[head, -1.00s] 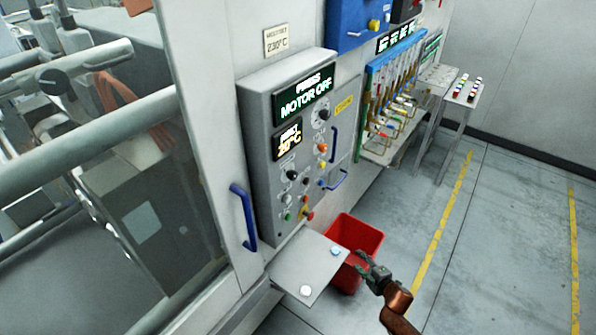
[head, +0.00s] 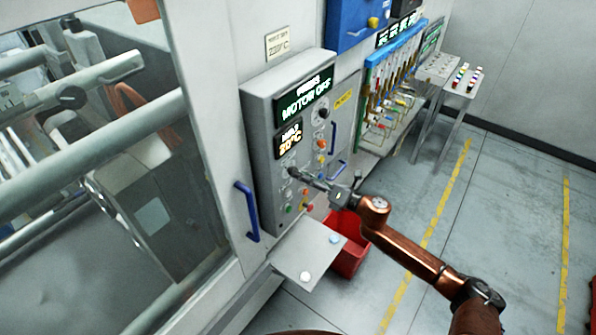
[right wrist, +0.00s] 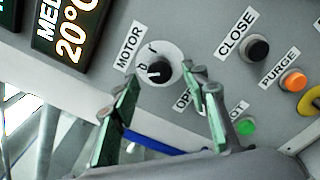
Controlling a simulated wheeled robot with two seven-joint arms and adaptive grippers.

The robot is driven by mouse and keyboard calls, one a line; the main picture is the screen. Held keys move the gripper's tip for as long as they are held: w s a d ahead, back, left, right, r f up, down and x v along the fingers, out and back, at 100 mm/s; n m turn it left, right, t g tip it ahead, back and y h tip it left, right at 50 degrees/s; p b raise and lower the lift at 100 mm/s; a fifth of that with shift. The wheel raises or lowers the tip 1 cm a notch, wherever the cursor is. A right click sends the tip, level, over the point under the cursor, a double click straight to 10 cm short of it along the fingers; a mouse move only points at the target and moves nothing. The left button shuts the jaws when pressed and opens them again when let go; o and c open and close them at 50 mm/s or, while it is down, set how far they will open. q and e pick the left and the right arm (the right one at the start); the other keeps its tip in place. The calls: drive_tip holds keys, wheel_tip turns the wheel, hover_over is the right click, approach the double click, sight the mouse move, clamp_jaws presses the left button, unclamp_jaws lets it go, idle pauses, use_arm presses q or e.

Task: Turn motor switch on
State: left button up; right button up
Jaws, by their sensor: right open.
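The motor switch (right wrist: 159,71) is a black rotary knob on a pale round plate, beside a MOTOR label in the right wrist view. The grey control panel (head: 258,130) carries it, and its display (head: 306,101) reads MOTOR OFF in green. My right gripper (head: 296,174) reaches the panel's left side from the right. In the right wrist view my right gripper (right wrist: 160,83) is open, with its two green-padded fingers on either side of the knob's plate. I cannot tell if they touch the panel. In the head view the gripper hides the knob. My left gripper is not in view.
A black CLOSE button (right wrist: 256,48), an orange PURGE button (right wrist: 293,79) and a green button (right wrist: 246,126) lie close by. A blue handle (head: 246,212) is on the door at left. A small shelf (head: 297,258) juts out below the panel, with a red bin (head: 349,257) beside it.

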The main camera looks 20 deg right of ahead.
drive_tip(key=shift+p+x, duration=0.3)
drive_tip(key=shift+x, duration=1)
drive_tip(key=shift+c, duration=0.6)
clamp_jaws()
drive_tip(key=shift+m, duration=0.3)
drive_tip(key=shift+m+p, duration=2.2)
drive_tip(key=shift+m, duration=4.5)
